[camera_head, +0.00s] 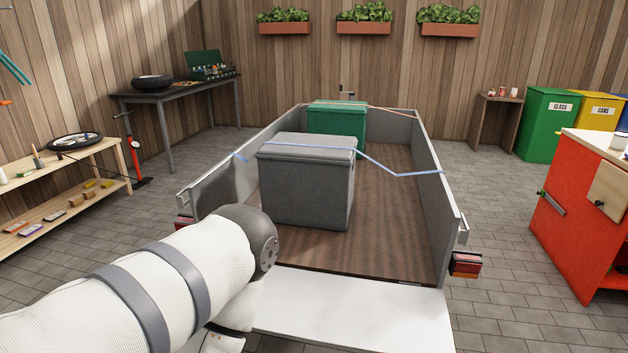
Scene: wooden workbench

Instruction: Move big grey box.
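The big grey box (305,188) sits upright on the wooden floor of an open trailer (403,226), toward its left side. A blue strap (376,160) runs across the trailer over the box's top. A green box (337,122) stands behind it near the trailer's front, with an orange strap (392,109) by it. My white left arm comes in from the lower left in front of the grey box, with its rounded dark joint near the box's lower left. My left gripper is not visible. My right arm and gripper are out of view.
The white tailgate (352,312) is lowered toward me. Low side walls (446,200) bound the trailer. A wooden shelf (78,205) stands left, a dark table (177,93) back left, a red cabinet (570,225) right, and bins (548,120) back right. Paved floor on the right is clear.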

